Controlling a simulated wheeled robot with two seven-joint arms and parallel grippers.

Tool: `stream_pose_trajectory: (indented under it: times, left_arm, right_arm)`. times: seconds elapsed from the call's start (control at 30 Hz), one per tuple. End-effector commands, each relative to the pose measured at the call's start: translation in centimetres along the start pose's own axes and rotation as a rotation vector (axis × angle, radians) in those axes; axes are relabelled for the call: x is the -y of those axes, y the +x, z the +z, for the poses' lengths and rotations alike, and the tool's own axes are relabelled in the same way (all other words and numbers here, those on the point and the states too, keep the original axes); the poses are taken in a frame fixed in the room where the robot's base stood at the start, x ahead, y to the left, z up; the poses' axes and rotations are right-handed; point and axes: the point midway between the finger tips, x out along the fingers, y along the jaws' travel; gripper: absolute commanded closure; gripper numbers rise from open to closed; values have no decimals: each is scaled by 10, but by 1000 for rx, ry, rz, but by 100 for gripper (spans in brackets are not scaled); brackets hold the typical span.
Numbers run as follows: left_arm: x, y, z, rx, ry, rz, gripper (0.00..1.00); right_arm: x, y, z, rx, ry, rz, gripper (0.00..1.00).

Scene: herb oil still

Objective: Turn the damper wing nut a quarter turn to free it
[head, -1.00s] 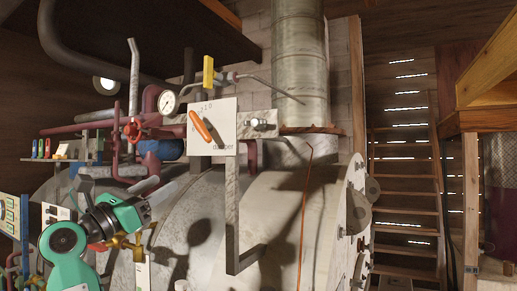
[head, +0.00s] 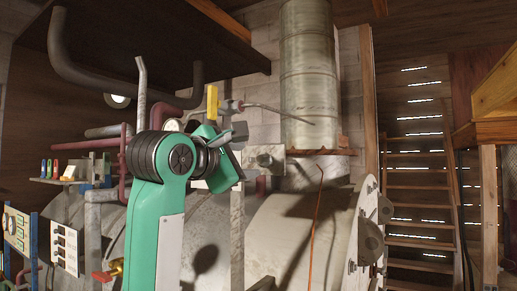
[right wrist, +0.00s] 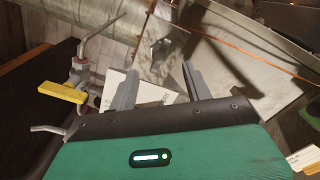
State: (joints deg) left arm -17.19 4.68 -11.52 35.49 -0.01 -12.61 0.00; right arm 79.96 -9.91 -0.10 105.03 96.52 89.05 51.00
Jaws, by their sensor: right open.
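The damper wing nut (head: 264,160) is a small grey metal piece on a bracket plate, right of my right gripper in the head view. It also shows in the right wrist view (right wrist: 160,46), beyond the fingertips and roughly between them. My right gripper (head: 240,147) is open, with nothing between its fingers (right wrist: 159,72). The fingers point toward the nut and appear apart from it. My left gripper is not seen.
A yellow-handled valve (head: 212,103) with a thin metal rod stands just above my right gripper. The flue pipe (head: 306,80) rises behind the nut. The still's large drum (head: 300,235) lies below. A wooden stair (head: 415,200) is at the right.

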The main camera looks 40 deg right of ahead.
Motion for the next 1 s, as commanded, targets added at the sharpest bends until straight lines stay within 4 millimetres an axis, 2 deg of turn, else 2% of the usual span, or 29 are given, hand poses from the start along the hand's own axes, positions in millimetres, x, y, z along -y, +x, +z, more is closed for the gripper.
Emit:
stream_pose_trajectory:
  times: [0.03,0.3,0.5,0.77,0.8,0.87,1.0]
  left_arm:
    - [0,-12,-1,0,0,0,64]
    - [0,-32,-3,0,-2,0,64]
    - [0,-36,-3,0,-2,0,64]
    - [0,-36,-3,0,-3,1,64]
    - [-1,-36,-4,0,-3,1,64]
    - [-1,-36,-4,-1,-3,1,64]
    - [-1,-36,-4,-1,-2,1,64]
  right_arm:
    - [-4,11,4,5,-1,-3,50]
    - [-2,50,2,4,-2,0,50]
    - [-1,62,1,2,-1,1,50]
    - [0,63,0,1,-1,1,50]
    - [0,63,0,2,-1,1,52]
    - [0,63,0,2,-1,1,64]
    - [0,62,0,1,-1,1,91]
